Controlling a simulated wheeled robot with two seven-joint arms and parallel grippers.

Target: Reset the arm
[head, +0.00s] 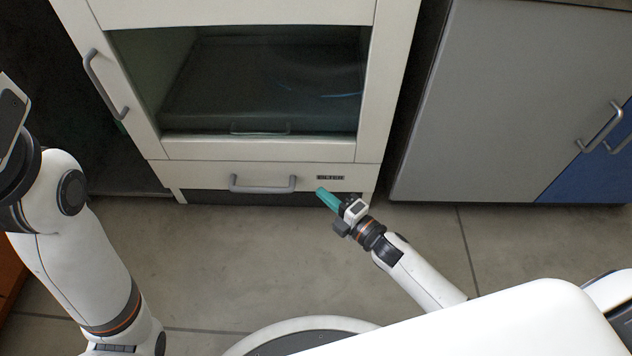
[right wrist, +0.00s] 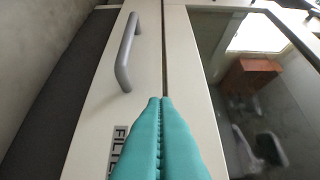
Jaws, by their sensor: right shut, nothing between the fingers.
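My right gripper (head: 327,197) has teal fingers and is in front of the lower right part of the incubator (head: 270,176), near its bottom drawer front. In the right wrist view its teal fingers (right wrist: 160,102) are pressed together with nothing between them. They point along the seam between the drawer front (right wrist: 105,110) and the glass door (right wrist: 250,90). My left arm shows at the left edge of the head view, but its gripper fingers are not visible.
The glass door has a vertical handle (head: 104,85) on its left. The bottom drawer has a grey handle (head: 262,185), also in the right wrist view (right wrist: 126,52). A grey and blue cabinet (head: 490,100) stands at the right. The floor (head: 230,240) in front is clear.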

